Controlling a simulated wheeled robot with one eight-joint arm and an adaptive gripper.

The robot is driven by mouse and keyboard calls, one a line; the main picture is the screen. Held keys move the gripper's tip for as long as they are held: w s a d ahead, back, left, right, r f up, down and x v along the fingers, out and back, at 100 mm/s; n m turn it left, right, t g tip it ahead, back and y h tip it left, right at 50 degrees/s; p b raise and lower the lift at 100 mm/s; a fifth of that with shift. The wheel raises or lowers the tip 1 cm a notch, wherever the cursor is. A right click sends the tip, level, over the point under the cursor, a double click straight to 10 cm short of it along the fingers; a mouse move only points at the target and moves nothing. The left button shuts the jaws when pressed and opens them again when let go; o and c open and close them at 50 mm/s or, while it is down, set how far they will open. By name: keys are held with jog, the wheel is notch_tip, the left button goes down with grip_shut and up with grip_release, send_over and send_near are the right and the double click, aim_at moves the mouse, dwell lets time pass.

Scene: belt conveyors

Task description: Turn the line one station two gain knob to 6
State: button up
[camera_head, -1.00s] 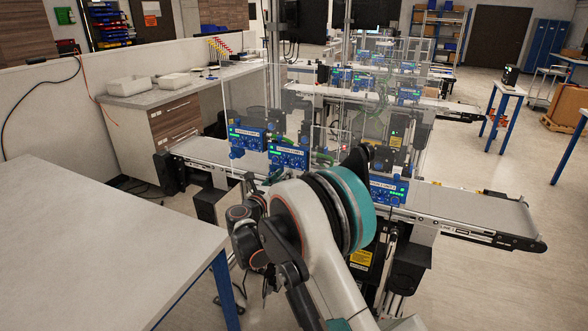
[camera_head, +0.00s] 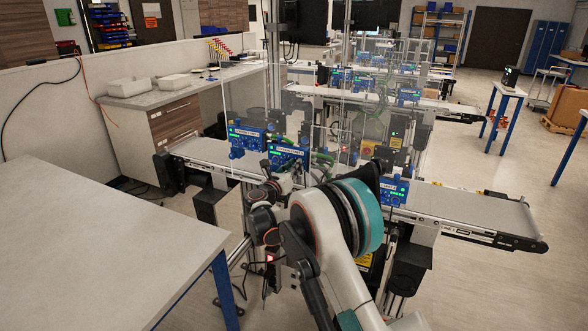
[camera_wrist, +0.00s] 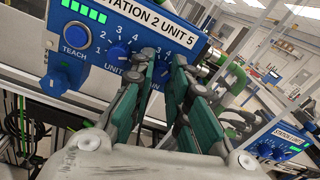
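The station two panel (camera_wrist: 100,40) fills the upper left of the wrist view. It is a blue box labelled "STATION 2 UNIT 5", with a lit green bar, a blue TEACH button (camera_wrist: 75,35) and a blue unit knob (camera_wrist: 119,52). It also shows in the head view (camera_head: 288,152). A second numbered dial (camera_wrist: 165,52) lies behind my fingers; its knob and pointer are mostly hidden, so its setting cannot be read. My gripper (camera_wrist: 163,65) is open, its two green-padded fingers apart in front of this dial. Contact with the knob cannot be told.
Another blue station panel (camera_wrist: 275,143) is at the lower right of the wrist view. The near conveyor (camera_head: 480,208) runs under the panels, with clear guard panes around them. A grey table (camera_head: 90,240) stands at the left. Green hoses (camera_wrist: 235,90) hang right of my fingers.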

grip_shut()
jog(key=shift+m+b, duration=1.8)
jog(key=shift+m, duration=2)
jog(key=o, duration=0.6)
grip_release()
jog(key=shift+s, duration=0.1)
